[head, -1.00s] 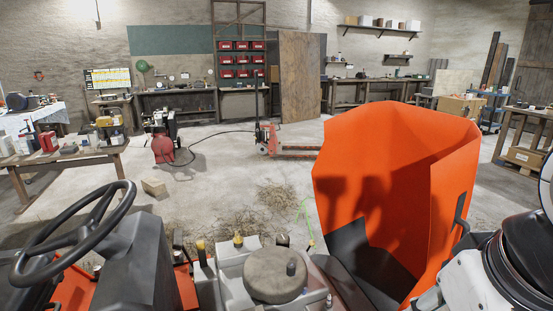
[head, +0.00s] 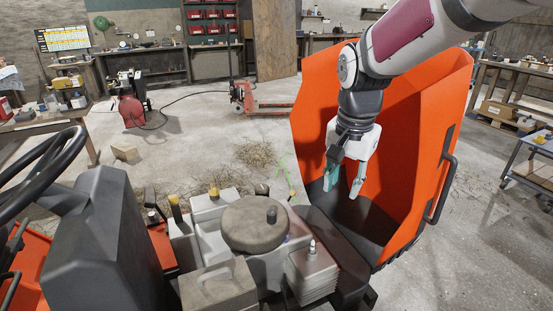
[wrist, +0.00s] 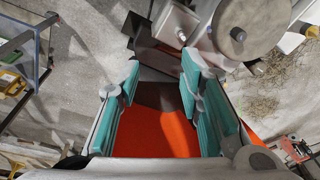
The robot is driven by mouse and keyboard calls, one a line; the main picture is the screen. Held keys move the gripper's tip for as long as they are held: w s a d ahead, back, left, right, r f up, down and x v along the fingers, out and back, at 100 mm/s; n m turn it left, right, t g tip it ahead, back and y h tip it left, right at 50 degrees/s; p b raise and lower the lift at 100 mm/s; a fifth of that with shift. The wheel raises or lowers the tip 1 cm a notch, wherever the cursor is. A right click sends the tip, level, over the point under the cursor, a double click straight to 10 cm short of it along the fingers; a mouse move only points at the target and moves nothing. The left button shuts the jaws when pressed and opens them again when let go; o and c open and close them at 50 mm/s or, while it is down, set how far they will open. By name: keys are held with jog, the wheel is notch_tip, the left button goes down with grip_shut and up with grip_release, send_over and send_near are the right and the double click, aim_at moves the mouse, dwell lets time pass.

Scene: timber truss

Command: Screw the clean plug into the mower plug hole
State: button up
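My gripper (head: 342,187) hangs in front of the orange hood, to the right of the mower engine, with its teal fingers pointing down. In the wrist view my gripper (wrist: 157,80) has its fingers spread, with nothing between them but the orange surface behind. A small plug with a pale body and metal tip (head: 312,248) stands upright on the finned engine block (head: 312,272). It also shows in the wrist view (wrist: 181,35). I cannot tell whether this plug is the clean one or how deep it sits. No open plug hole is visible.
The orange hood (head: 425,140) stands raised behind my gripper. A round engine cover (head: 252,225) is left of the plug. The steering wheel (head: 45,170) is at left. A blue cart (head: 530,165) stands at right, workbenches behind.

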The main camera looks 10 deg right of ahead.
aim_at(313, 241)
jog(key=w+f+m+g+b, duration=0.1)
jog(key=w+f+m+b, duration=0.15)
jog(key=w+f, duration=0.6)
jog(key=w+f+m+g+b, duration=0.1)
jog(key=w+f+m+b, duration=0.3)
jog(key=f, duration=0.7)
jog(key=shift+n, duration=0.45)
jog(key=f, duration=0.4)
jog(key=w+f, duration=0.1)
jog(key=f, duration=0.9)
jog(key=shift+w+a+f, duration=0.1)
jog(key=shift+w+a, duration=0.1)
jog(key=shift+w, duration=0.05)
grip_shut()
